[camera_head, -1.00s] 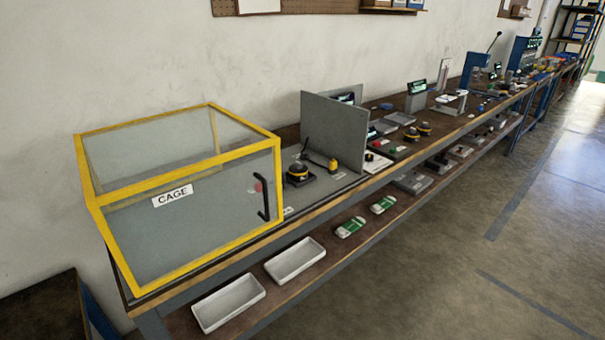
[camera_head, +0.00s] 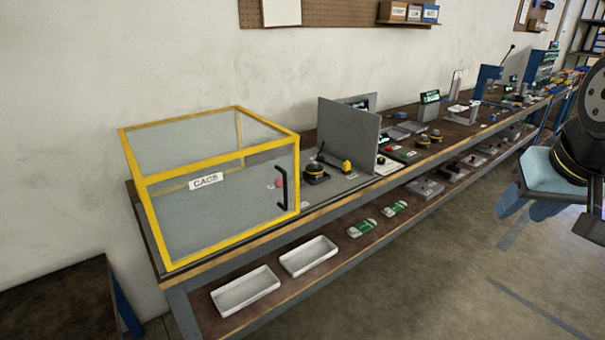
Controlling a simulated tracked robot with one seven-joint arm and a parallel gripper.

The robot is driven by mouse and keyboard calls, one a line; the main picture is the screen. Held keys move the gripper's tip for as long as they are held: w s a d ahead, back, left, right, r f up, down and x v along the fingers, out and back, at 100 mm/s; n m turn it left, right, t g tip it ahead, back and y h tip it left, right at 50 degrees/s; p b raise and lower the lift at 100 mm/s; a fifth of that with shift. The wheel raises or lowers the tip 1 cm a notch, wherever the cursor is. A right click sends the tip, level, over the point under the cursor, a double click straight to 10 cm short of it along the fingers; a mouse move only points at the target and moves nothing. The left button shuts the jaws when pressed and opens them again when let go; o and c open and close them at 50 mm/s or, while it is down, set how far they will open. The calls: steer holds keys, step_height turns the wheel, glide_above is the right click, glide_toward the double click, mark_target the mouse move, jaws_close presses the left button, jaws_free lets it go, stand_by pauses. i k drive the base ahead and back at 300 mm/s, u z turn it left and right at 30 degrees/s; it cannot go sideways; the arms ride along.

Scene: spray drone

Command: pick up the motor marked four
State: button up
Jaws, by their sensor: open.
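Black round motors with yellow bands stand on the bench. One motor (camera_head: 315,173) sits on a dark base between the cage and a grey upright panel. Two more motors, a nearer one (camera_head: 423,141) and a farther one (camera_head: 436,136), stand beyond the panel. Their marks are too small to read, so I cannot tell which is marked four. Part of my arm shows at the right edge. Its end, which looks like my gripper (camera_head: 529,208), has blue prongs set apart, with nothing seen between them. It is well away from the motors, over the floor in the picture.
The yellow-framed cage (camera_head: 297,190) is closed at the bench's near end. The grey panel (camera_head: 347,138) partly blocks the bench behind it. White trays (camera_head: 247,289) and green-and-white packs (camera_head: 362,228) lie on the lower shelf. The floor at right (camera_head: 440,290) is clear.

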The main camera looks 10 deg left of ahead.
mark_target(313, 175)
steer(key=u, duration=0.05)
steer(key=i, duration=1)
steer(key=z, duration=0.05)
